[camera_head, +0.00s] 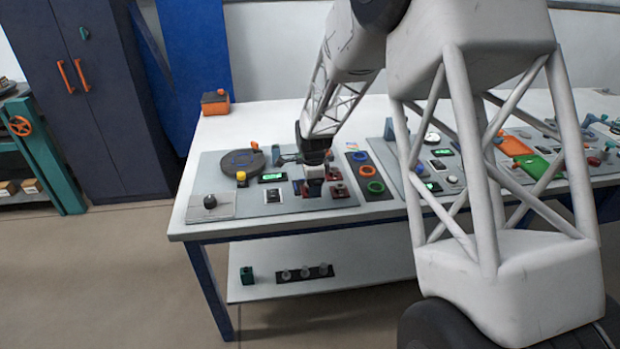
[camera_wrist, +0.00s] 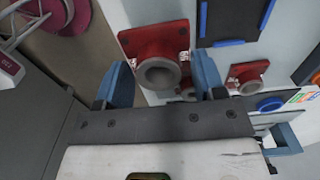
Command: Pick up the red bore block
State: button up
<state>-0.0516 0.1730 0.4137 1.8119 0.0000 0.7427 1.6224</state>
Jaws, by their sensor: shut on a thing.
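The red bore block (camera_wrist: 160,38) has a square red body and a grey round bore facing the wrist camera. It sits between the two blue fingers of my gripper (camera_wrist: 160,80), which is shut on it. In the head view my gripper (camera_head: 315,172) is low over the left panel on the table, with red parts (camera_head: 319,190) right below it. The gripper partly hides the block there, and I cannot tell whether the block touches the panel. A similar red block (camera_wrist: 248,72) lies to the right in the wrist view. Another red part is mostly hidden behind the right finger.
A dark strip with coloured rings (camera_head: 370,192) stands close right of the gripper. The table's back left is mostly clear.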

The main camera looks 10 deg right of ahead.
jog(key=s, duration=0.7)
jog(key=shift+s+d+r, duration=0.15)
jog(key=shift+r, duration=0.25)
dwell(0.4)
jog(key=w+a+r, duration=0.1)
jog(key=w+a, duration=0.6)
jog(key=w, duration=0.3)
jog(key=w+a+r, duration=0.2)
jog(key=w+a, duration=0.5)
jog(key=w, duration=0.3)
jog(key=w+a+r, duration=0.2)
jog(key=w+a, duration=0.5)
jog(key=w, duration=0.3)
jog(key=shift+w+a, duration=0.5)
jog(key=shift+a, duration=0.15)
jog(key=shift+r, duration=0.1)
jog(key=shift+f, duration=0.2)
jog(key=shift+f, duration=2.55)
